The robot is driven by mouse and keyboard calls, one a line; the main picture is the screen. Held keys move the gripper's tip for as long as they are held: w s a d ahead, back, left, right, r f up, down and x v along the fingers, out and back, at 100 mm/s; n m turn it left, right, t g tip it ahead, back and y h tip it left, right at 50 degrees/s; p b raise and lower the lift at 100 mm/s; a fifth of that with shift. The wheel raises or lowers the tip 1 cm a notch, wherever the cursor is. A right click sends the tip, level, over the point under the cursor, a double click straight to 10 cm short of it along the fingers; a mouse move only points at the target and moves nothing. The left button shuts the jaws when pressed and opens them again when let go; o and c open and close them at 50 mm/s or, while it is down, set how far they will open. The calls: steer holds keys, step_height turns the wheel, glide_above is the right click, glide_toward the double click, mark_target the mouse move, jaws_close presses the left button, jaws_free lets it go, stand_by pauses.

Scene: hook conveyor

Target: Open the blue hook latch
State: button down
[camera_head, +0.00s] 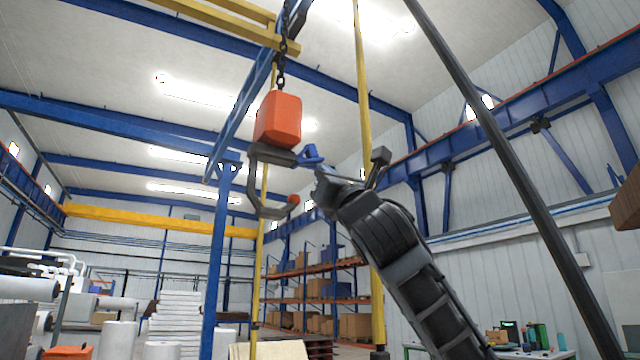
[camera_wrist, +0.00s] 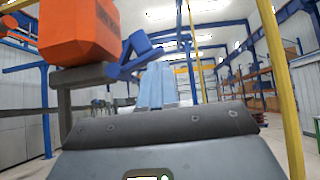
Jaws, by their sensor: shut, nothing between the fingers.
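An orange hook block (camera_head: 278,118) hangs from a dark chain, with a dark grey hook (camera_head: 262,185) below it that curves to a red-orange tip (camera_head: 293,199). The blue hook latch (camera_head: 312,155) sticks out to the right of the block's base. In the wrist view the latch (camera_wrist: 138,54) is an angled blue piece beside the block (camera_wrist: 82,32), left of my fingers. My gripper (camera_head: 322,172) is just below and right of the latch. Its fingers are together and empty in the wrist view (camera_wrist: 160,68). I cannot tell whether they touch the latch.
A yellow pole (camera_head: 363,80) and a dark slanted pole (camera_head: 500,145) stand to the right of the hook. A blue post (camera_head: 220,260) stands at its left. Shelves with boxes (camera_head: 320,288) are farther back. The space directly below the hook looks open.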

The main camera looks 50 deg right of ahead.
steer(key=shift+s+d+r, duration=0.1)
steer(key=shift+r, duration=0.35)
stand_by(0.4)
steer(key=b+v, duration=0.3)
steer(key=v, duration=0.5)
steer(key=shift+f, duration=0.1)
stand_by(0.5)
